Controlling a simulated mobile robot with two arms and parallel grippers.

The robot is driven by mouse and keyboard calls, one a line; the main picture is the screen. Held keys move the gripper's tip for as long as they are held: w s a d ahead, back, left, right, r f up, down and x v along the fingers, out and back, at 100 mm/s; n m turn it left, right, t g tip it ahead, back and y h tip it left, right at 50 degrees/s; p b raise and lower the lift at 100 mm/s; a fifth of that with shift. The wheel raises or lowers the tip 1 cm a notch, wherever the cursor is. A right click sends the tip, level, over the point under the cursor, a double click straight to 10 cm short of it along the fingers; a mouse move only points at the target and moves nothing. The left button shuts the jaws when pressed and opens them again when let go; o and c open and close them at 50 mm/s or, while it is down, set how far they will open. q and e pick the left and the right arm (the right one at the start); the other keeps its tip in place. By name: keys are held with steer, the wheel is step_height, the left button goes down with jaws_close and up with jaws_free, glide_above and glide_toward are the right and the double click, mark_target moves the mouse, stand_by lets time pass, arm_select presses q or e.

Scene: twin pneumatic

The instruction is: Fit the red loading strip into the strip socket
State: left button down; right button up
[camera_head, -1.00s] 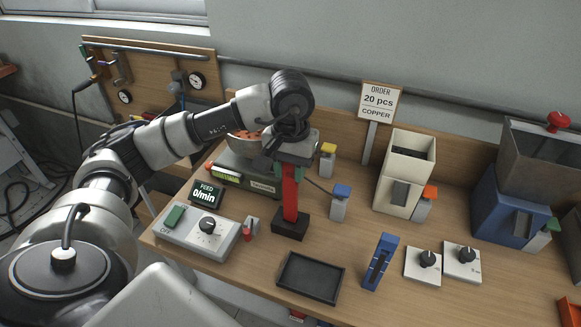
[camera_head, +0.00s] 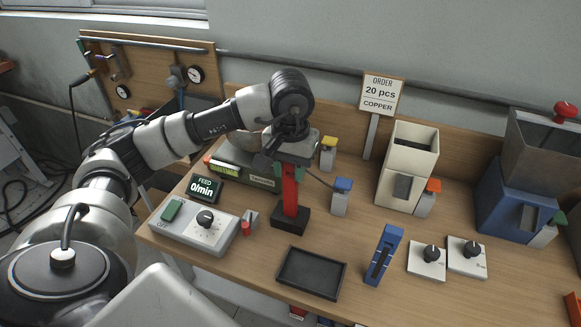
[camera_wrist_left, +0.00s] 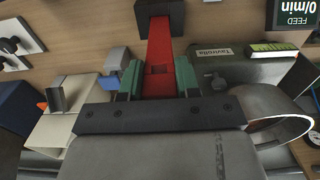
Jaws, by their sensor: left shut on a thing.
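The red loading strip (camera_head: 290,196) stands upright with its lower end at a black block-shaped socket (camera_head: 291,219) on the bench. I cannot tell how deep it sits in the socket. My left gripper (camera_head: 289,168) is above the socket, shut on the strip's upper part. In the left wrist view the strip (camera_wrist_left: 160,52) runs between the green-padded fingers (camera_wrist_left: 160,84) to the black socket (camera_wrist_left: 160,10). My right gripper is not in view.
A black tray (camera_head: 311,275) lies in front of the socket. A control box with a knob (camera_head: 194,226) stands left. A blue-topped post (camera_head: 341,196) and a blue upright holder (camera_head: 383,256) stand right. A cream hopper (camera_head: 406,168) is farther right.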

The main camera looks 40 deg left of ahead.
arm_select(q)
steer(key=shift+f, duration=0.25)
steer(key=c, duration=0.7)
jaws_free()
steer(key=shift+c, duration=0.2)
steer(key=shift+r, duration=0.1)
steer(key=shift+r+b, duration=0.3)
step_height(320, 180, up, 10)
